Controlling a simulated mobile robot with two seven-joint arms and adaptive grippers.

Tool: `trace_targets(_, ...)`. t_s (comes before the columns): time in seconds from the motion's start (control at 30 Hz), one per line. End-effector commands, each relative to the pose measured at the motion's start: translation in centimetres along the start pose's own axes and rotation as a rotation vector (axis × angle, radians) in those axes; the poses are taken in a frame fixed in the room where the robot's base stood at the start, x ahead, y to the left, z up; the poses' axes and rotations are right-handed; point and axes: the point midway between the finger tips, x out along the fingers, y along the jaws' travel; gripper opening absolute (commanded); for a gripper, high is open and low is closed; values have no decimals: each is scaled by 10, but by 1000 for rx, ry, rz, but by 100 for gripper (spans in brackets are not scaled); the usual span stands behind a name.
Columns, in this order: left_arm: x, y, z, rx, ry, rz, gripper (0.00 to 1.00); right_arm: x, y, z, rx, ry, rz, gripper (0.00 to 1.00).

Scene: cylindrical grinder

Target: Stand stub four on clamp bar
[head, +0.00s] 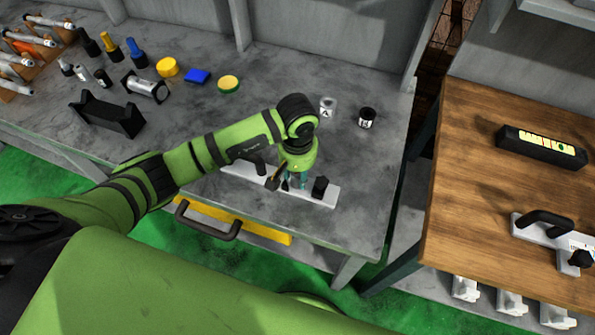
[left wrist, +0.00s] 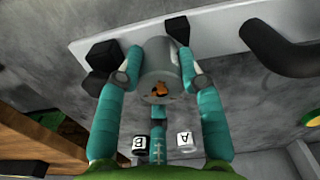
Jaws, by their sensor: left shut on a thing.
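My left gripper (head: 290,182) is over the clamp bar (head: 326,200) at the front of the grey bench. In the left wrist view, the teal fingers of my left gripper (left wrist: 160,65) are shut on a grey cylindrical stub (left wrist: 158,72) with an orange mark on its facing end. Any number on the stub is hidden. The clamp bar (left wrist: 222,30) lies just beyond the stub, between a black knob (left wrist: 99,56) and a black handle (left wrist: 272,46). I cannot tell whether the stub touches the bar. My right gripper is not in view.
A white stub marked A (head: 328,108) and a black stub with a white label (head: 366,118) stand behind my gripper. Bottles, a yellow lid (head: 167,67) and a black cradle (head: 108,115) are at the left. A wooden table (head: 470,190) stands at the right.

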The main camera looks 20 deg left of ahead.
Motion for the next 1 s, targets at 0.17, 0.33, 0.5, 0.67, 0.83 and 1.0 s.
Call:
trace_targets(0.17, 9, 0, 5, 2, -13, 0, 0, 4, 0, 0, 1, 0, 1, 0)
trace_targets(0.33, 14, 0, 6, 2, -16, -2, 0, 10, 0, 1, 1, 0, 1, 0)
trace_targets(0.5, 19, 0, 6, 0, -17, -2, 0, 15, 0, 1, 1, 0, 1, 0)
trace_targets(0.67, 22, 0, 6, -1, -18, -1, 0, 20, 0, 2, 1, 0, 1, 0)
trace_targets(0.83, 23, 0, 8, -1, -21, -2, 62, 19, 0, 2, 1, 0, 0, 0)
trace_targets(1.0, 22, 0, 8, 1, -22, -2, 62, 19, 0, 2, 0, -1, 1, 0)
